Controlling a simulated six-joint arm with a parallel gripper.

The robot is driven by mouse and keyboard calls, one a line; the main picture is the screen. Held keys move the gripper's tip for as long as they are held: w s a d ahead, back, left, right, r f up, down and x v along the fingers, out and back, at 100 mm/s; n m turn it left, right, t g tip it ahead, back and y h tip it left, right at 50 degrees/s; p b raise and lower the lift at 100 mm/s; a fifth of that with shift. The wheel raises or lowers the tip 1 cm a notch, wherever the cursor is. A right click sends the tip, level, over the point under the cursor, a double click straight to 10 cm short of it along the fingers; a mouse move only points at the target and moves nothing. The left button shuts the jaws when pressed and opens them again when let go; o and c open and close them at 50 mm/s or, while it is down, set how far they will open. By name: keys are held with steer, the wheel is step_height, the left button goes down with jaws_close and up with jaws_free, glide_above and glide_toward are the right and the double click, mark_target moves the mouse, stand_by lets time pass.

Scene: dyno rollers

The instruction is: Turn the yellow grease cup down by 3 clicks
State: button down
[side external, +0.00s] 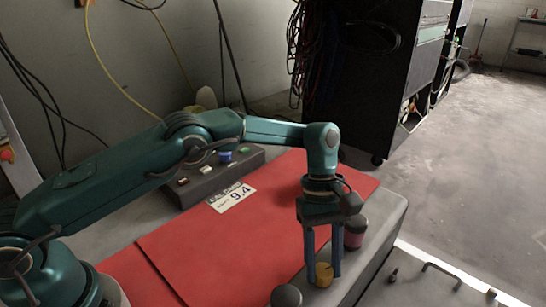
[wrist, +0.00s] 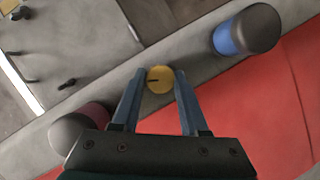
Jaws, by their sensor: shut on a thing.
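The yellow grease cup (side external: 323,275) stands on the grey edge strip beside the red surface, near the bottom of the side view. In the wrist view the yellow cup (wrist: 160,86) shows its round top, with a short dark line running from near its middle toward the left. My gripper (side external: 323,279) points straight down over it, one finger on each side. In the wrist view my gripper (wrist: 159,73) is shut on the cup, with the fingertips at its left and right sides. The cup's lower part is hidden in the wrist view.
A maroon cup with a grey cap (side external: 355,230) stands close behind my fingers. A dark-capped blue cup (wrist: 245,30) is on the other side; a grey dome (side external: 286,296) shows at the front. A "9.4" label (side external: 231,198) and a button box (side external: 210,176) lie farther back.

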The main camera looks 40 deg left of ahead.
mark_target(327, 277)
steer(key=shift+m, duration=0.3)
steer(key=shift+c, duration=2.2)
jaws_free()
steer(key=shift+r, duration=0.65)
step_height(327, 277, up, 3)
steer(key=shift+f, duration=0.15)
steer(key=a+r, duration=0.7)
steer(key=a, duration=0.4)
steer(key=shift+w+a, duration=0.15)
steer(key=shift+a, duration=0.2)
